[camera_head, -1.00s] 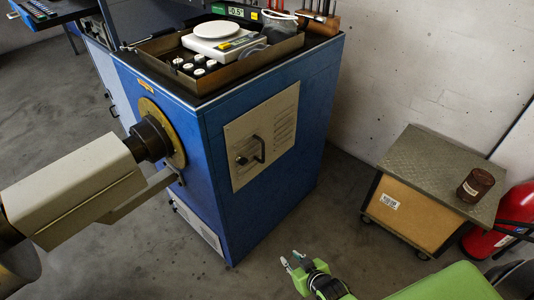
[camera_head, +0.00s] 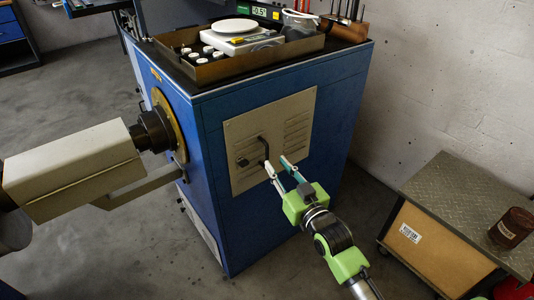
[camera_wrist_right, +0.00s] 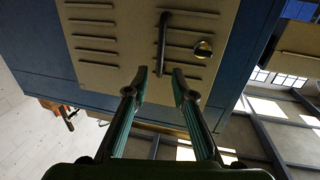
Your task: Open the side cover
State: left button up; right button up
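The side cover (camera_head: 290,120) is a beige slotted panel, closed on the side of the blue cabinet (camera_head: 335,110). It has a dark upright bar handle (camera_head: 265,149) and a small round knob (camera_head: 243,162) left of the handle. My right gripper (camera_head: 277,164) is open and empty, its fingertips just right of and below the handle in the head view. In the right wrist view the handle (camera_wrist_right: 162,42) stands beyond the gap between the open fingertips (camera_wrist_right: 159,78), and the knob (camera_wrist_right: 203,49) is to its right. Contact cannot be told. My left gripper is not in view.
A tray (camera_head: 215,73) with a scale and several small weights sits on the cabinet top. A beige machine unit (camera_head: 75,165) with a black shaft adjoins the cabinet's left face. A low cart (camera_head: 470,200) with a brown jar (camera_head: 512,228) stands at right. Floor between is clear.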

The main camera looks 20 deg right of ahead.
aim_at(267, 152)
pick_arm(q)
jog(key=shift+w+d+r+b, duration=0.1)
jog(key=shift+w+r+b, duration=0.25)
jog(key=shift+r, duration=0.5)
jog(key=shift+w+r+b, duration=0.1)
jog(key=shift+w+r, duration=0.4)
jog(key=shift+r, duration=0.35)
pick_arm(e)
jog(key=shift+w+a, duration=0.2)
jog(key=shift+w, duration=1.05)
jog(key=shift+w+a, duration=0.15)
jog(key=shift+w, duration=1.1)
jog(key=shift+w+a, duration=0.2)
jog(key=shift+w, duration=1.05)
grip_shut()
